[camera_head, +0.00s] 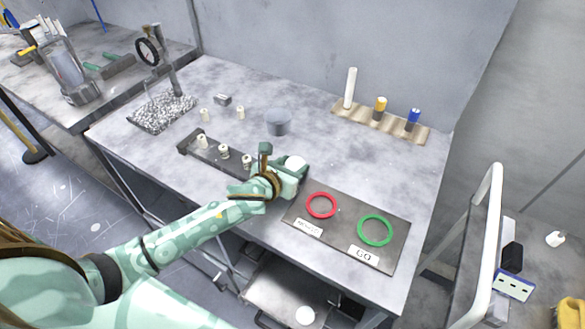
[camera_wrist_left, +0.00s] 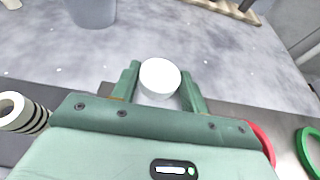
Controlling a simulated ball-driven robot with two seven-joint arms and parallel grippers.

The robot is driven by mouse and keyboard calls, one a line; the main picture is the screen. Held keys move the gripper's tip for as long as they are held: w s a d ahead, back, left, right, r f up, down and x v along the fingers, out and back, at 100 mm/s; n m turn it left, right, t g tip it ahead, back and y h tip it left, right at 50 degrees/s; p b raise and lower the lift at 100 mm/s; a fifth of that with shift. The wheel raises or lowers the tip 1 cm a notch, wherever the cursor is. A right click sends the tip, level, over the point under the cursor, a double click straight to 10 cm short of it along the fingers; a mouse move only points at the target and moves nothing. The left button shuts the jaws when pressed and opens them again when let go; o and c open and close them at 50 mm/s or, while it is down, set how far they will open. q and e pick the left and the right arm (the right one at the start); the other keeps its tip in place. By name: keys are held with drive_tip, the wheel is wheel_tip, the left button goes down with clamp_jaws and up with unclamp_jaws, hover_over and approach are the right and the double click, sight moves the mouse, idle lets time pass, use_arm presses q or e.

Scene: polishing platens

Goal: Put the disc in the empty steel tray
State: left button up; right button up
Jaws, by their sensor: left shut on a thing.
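My left gripper (camera_head: 293,168) is shut on a white round disc (camera_head: 295,162), above the table between a dark rack and a dark board. In the left wrist view the disc (camera_wrist_left: 160,77) sits between the two green fingers (camera_wrist_left: 160,88). A grey metal tray or drawer (camera_head: 268,285) shows below the table's front edge, partly hidden, with a white round thing (camera_head: 305,315) at its near end. I cannot tell which thing is the empty steel tray. My right gripper is not in view.
The dark board (camera_head: 340,236) carries a red ring (camera_head: 321,205) and a green ring (camera_head: 375,230). Several white ringed pegs stand in the dark rack (camera_head: 183,148). A grey cylinder (camera_head: 278,122) stands behind my gripper. A wooden holder (camera_head: 362,115) is at the back.

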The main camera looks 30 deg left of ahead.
use_arm(q)
drive_tip(key=shift+r, duration=0.15)
drive_tip(key=o, duration=1)
